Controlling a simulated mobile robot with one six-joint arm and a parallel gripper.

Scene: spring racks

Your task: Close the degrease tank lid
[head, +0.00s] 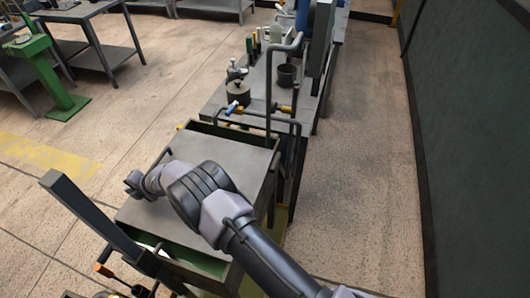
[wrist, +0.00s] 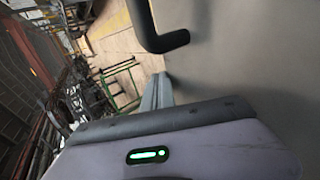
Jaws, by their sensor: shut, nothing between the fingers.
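The degrease tank lid (head: 215,165) is a flat grey plate lying over the green-rimmed tank (head: 205,265). I cannot tell whether it sits fully down; a strip of green shows along the near edge and another at the far edge. A dark bar handle (head: 162,158) is at the lid's left edge, and it also shows in the wrist view (wrist: 163,38). My gripper (head: 131,184) is shut and empty at the lid's left edge, near the handle and apart from it. In the wrist view my fingertips (wrist: 157,92) are beside the grey lid surface (wrist: 250,70). My arm hides part of the lid.
A dark upright post (head: 95,220) stands at the near left of the tank. Behind the tank is a bench (head: 215,110) with pots, a bent pipe (head: 269,90) and tools. A dark wall (head: 470,130) is at right.

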